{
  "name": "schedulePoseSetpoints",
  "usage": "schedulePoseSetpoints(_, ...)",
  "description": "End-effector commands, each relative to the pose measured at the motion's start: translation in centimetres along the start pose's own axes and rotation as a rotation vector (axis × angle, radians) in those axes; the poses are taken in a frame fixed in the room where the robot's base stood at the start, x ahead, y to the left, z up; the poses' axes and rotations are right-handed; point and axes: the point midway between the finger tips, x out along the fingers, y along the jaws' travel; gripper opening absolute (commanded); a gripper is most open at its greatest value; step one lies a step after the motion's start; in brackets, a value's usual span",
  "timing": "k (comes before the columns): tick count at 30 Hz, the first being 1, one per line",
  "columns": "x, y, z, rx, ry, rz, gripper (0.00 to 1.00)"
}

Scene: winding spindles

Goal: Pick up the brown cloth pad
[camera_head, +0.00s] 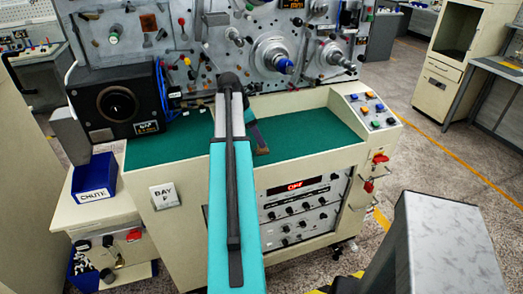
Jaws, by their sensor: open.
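My teal and grey arm reaches from the bottom of the picture up over the green bench top (305,128). My gripper (257,133) shows only in part, as a dark shape just right of the arm's far end, low over the green top; its jaws are open. A small brown patch (262,151) shows at its lower end and may be the brown cloth pad. I cannot tell whether the gripper touches it. The arm hides the green surface behind it.
A black box with a round opening (117,103) stands at the bench's left end. A button panel (371,110) is at the right end. Spindles (272,55) stick out from the upright panel behind. A blue chute bin (94,178) sits at lower left. The green top's right half is clear.

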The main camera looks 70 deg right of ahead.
Motion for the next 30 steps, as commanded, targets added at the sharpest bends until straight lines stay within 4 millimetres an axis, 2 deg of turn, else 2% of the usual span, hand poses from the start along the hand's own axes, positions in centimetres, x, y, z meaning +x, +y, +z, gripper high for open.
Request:
schedulePoseSetpoints(8, 1.4, -0.2, 0.0, -0.001, 0.0, -0.002, 0.53)
schedulePoseSetpoints(18, 4.4, -0.2, -0.1, -0.001, 0.001, -0.002, 0.53)
schedulePoseSetpoints(30, 5.1, -0.2, -0.1, -0.001, 0.0, 0.001, 0.53)
